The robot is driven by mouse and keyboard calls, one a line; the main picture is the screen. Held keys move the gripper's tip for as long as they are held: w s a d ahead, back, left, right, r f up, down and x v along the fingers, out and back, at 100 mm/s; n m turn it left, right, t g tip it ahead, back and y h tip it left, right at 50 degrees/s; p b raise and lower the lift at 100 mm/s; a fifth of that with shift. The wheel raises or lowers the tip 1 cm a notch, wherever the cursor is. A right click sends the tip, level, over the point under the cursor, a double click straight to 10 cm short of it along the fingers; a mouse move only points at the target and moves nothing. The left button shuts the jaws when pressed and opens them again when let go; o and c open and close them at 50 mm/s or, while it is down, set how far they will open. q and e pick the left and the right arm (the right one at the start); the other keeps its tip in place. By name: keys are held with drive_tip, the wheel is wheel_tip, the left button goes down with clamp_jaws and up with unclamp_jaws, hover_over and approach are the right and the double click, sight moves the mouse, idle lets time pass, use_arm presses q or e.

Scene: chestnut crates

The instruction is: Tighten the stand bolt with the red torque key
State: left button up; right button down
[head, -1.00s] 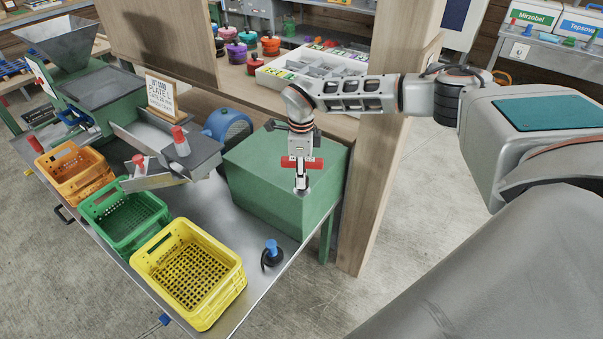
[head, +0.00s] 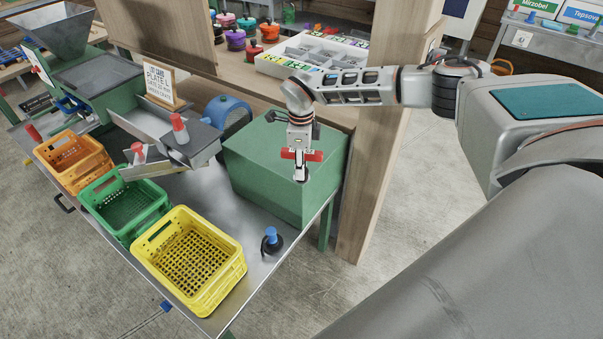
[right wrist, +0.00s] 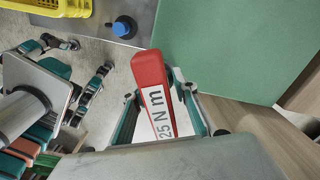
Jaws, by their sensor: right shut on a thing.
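In the right wrist view the red key (right wrist: 149,70) lies between the fingers (right wrist: 165,110), with a white label reading 25 N m. The gripper is shut on it. I cannot make out the stand bolt. My left gripper does not show.
A blue-topped knob with a black base (head: 271,238) stands on the metal table (head: 250,275). Yellow (head: 205,300), green (head: 125,235) and orange (head: 75,180) crates line the left. A wooden post (head: 385,130) stands close behind the right gripper.

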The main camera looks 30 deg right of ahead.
drive_tip(key=m+p, duration=0.1)
drive_tip(key=m, duration=0.3)
drive_tip(key=shift+m, duration=0.9)
drive_tip(key=m, duration=0.3)
drive_tip(key=m, duration=0.4)
drive_tip(key=shift+d, duration=0.1)
